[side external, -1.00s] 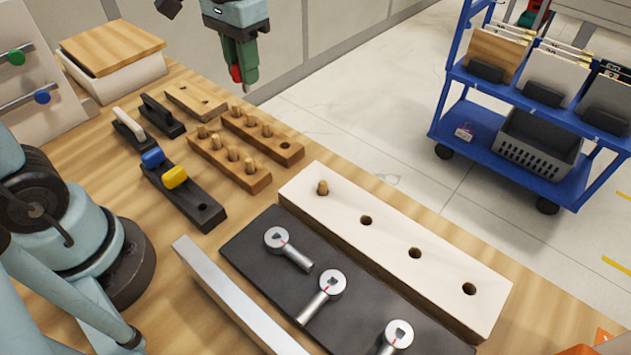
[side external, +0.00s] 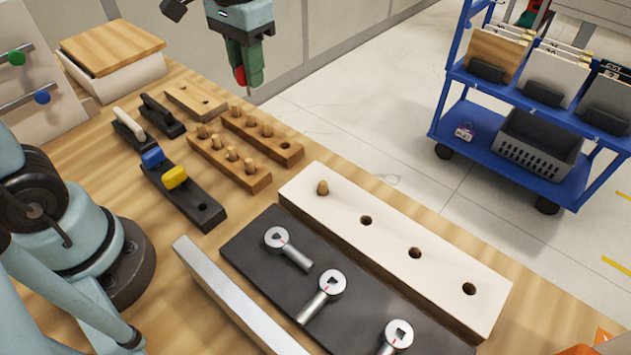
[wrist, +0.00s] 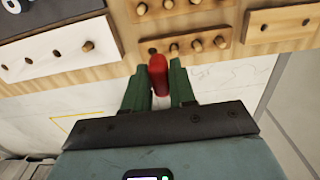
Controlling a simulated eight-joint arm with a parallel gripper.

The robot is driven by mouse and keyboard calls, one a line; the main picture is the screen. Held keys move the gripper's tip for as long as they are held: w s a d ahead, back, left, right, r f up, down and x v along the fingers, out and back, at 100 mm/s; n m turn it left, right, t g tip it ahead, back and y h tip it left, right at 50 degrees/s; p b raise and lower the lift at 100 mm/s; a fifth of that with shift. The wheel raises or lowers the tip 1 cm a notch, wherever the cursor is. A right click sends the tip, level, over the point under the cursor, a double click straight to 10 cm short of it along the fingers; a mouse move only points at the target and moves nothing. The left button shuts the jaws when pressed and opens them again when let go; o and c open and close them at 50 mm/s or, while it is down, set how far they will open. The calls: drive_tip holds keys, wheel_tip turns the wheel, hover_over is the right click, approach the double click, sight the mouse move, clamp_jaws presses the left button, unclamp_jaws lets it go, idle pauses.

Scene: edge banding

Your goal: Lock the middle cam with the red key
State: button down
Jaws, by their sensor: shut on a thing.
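My gripper (side external: 248,74) is in the air at the top of the side external view, beyond the far edge of the bench. Its green fingers are shut on the red key (side external: 240,75). In the wrist view the red key (wrist: 158,72) sits between the two green fingers of my gripper (wrist: 158,88). The middle cam (side external: 332,283) is a round silver disc with a red mark and a bar pointing down-left, on the dark plate (side external: 250,247). Another cam (side external: 277,238) is up-left of it and a third (side external: 398,333) down-right. My gripper is well away from all three.
A pale board (side external: 440,258) with one peg and several holes runs beside the plate. A black holder (side external: 205,213) carries blue and yellow keys. Peg blocks (side external: 255,181) stand behind it. A metal bar (side external: 235,300) lies in front of the plate. A blue cart (side external: 500,150) is beyond the bench.

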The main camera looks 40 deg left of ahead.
drive_tip(key=s+d+f, duration=0.2)
drive_tip(key=s+d, duration=0.2)
drive_tip(key=d, duration=0.5)
drive_tip(key=s+d+f, duration=0.2)
drive_tip(key=s+d, duration=0.2)
drive_tip(key=d, duration=0.5)
drive_tip(key=s+d+f, duration=0.2)
drive_tip(key=s+d, duration=0.2)
drive_tip(key=d, duration=0.6)
drive_tip(key=shift+w+a+f, duration=0.1)
drive_tip(key=shift+a+f, duration=0.05)
drive_tip(key=shift+f, duration=1.2)
drive_tip(key=shift+a+f, duration=0.1)
drive_tip(key=shift+f, duration=1.25)
drive_tip(key=shift+f, duration=0.95)
drive_tip(key=n, duration=0.4)
drive_tip(key=shift+n, duration=0.4)
